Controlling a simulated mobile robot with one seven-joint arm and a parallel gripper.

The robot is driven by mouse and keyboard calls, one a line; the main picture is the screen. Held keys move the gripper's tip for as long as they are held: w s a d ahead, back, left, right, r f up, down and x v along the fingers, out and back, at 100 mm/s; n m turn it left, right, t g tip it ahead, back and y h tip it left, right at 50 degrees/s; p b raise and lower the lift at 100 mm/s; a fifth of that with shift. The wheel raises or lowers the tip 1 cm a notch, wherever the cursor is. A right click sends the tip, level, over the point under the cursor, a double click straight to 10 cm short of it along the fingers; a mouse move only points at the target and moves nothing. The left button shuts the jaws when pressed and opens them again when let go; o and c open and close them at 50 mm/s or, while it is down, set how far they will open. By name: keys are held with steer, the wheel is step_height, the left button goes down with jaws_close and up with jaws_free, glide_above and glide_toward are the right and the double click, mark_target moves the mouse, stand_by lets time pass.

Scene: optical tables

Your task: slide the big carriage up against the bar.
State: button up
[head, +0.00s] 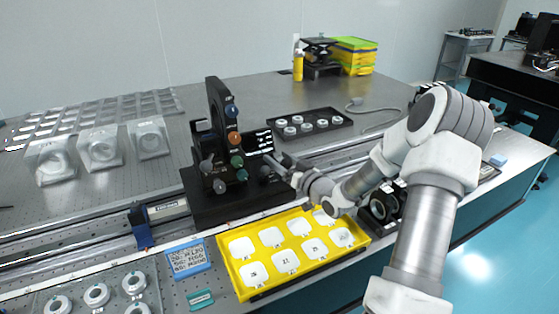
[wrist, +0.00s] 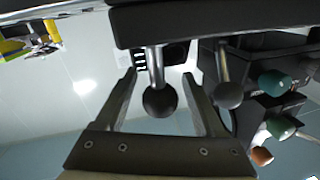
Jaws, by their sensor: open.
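The big carriage (head: 238,200) is a black base on the rail with a tall black upright and several coloured knobs. My gripper (head: 283,163) is at its right side in the head view. In the wrist view my gripper (wrist: 160,78) is open, with a black ball knob (wrist: 160,101) on a metal stem between its fingers. Gaps show on both sides of the ball. A blue upright piece (head: 141,228) stands at the rail left of the carriage, apart from it. I cannot tell whether this is the bar.
A yellow tray (head: 240,284) with white pieces lies in front of the carriage, under my arm. A black tray (head: 337,135) with white rings is behind the rail. Clear holders (head: 101,148) stand at the left. A blue label card (head: 188,259) lies in front.

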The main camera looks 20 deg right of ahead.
steer(key=shift+w, duration=0.15)
jaws_close()
stand_by(1.4)
